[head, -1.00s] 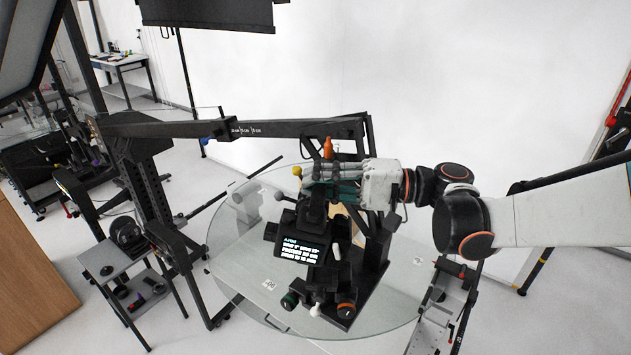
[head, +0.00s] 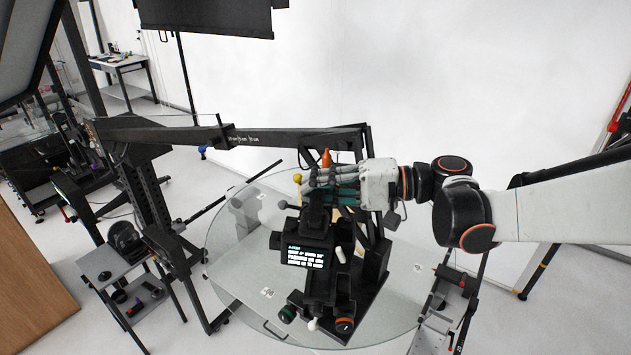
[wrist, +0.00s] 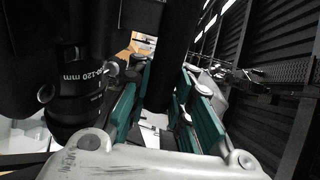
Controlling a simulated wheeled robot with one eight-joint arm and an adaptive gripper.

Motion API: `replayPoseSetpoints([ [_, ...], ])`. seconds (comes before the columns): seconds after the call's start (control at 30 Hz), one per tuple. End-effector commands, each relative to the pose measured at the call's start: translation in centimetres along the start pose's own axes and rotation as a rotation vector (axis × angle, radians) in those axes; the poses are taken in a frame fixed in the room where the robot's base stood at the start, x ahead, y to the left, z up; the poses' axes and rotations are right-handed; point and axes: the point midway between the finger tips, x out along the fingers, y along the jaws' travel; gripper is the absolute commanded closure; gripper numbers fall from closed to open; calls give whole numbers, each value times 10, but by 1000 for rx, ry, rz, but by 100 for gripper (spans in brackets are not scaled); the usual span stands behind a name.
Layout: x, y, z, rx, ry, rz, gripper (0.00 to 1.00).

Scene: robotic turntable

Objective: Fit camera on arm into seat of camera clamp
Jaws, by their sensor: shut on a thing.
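My gripper (head: 325,184) is at the black rig above the glass turntable, reaching in from the right. Its teal-padded fingers (wrist: 165,110) are shut on a dark part, which looks like the camera; the grip itself is mostly hidden. In the wrist view a black lens (wrist: 76,92) with "120 mm" lettering sits just left of the fingers. The long black arm (head: 200,134) runs from a post at left to the rig, ending behind my gripper. The camera clamp and its seat cannot be told apart from the other black parts.
The glass turntable (head: 235,285) carries a black base with a lit screen (head: 305,257), a green knob (head: 287,314) and an orange knob (head: 344,325). An orange tip (head: 326,158) and a yellow ball (head: 297,178) stand close to my fingers. A grey side table (head: 105,262) is at left.

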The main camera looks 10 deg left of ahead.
Motion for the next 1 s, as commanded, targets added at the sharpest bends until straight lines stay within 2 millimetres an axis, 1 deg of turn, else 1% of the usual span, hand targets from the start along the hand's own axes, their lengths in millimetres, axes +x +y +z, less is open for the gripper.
replayPoseSetpoints([
  [0.03, 1, -6, 0, 1, 0, 25, 100],
  [0.13, 3, -6, 0, 1, 1, 86, 100],
  [0.23, 4, 9, 0, 1, 2, 89, 100],
  [0.6, 7, 36, 0, 1, 2, 88, 100],
  [0.8, 9, 48, 0, 1, 2, 87, 100],
  [1.0, 10, 54, 0, 1, 2, 87, 100],
])
